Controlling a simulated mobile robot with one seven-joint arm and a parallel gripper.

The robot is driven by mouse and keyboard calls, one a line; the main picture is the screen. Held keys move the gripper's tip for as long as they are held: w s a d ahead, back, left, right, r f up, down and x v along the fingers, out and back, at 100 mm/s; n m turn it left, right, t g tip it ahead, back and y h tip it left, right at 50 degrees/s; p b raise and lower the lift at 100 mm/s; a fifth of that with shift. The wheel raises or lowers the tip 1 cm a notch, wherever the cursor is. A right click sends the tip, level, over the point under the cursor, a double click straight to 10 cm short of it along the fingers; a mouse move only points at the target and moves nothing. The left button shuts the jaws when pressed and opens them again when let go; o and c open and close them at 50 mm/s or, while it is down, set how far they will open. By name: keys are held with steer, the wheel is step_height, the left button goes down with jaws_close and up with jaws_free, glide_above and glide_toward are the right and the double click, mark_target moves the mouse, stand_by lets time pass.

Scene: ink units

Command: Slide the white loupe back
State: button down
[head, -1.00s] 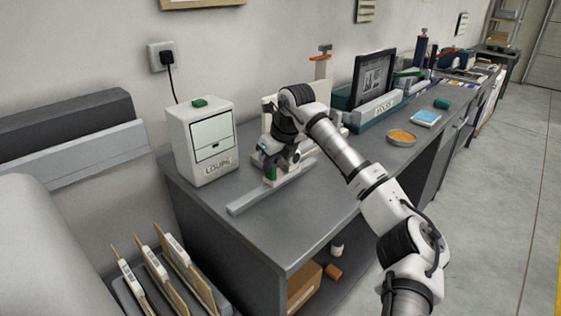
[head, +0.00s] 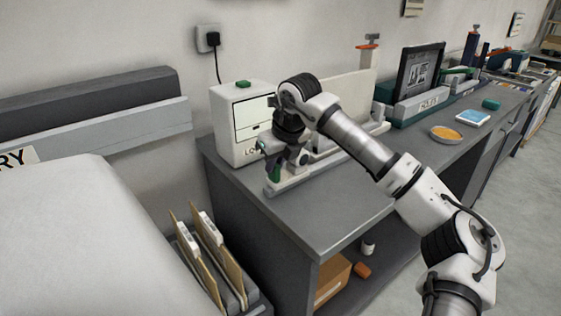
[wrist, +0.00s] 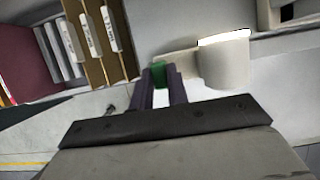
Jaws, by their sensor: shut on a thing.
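The white loupe (wrist: 224,66) shows in the wrist view as a rounded white body with a bright top, joined by a white arm to a green grip (wrist: 158,73). My gripper (wrist: 161,76) is shut on the green grip, one finger on each side. In the head view, my gripper (head: 277,170) is low over the bench, at the near left end of the pale rail (head: 340,149). The loupe is mostly hidden there by my wrist. A white box (head: 227,125) with a partly hidden loupe label stands just behind.
The grey bench (head: 330,205) is clear in front of the rail. Upright folders (head: 208,258) stand below the bench's left end.

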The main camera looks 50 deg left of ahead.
steer(key=shift+s, duration=0.2)
steer(key=c, duration=1.4)
jaws_free()
steer(key=shift+s, duration=0.1)
steer(key=shift+o, duration=0.2)
steer(key=shift+d+r, duration=0.15)
steer(key=shift+r, duration=0.4)
steer(key=b+v, duration=0.1)
steer(key=v, duration=1.1)
steer(key=shift+r+b, duration=0.4)
steer(key=shift+d, duration=0.1)
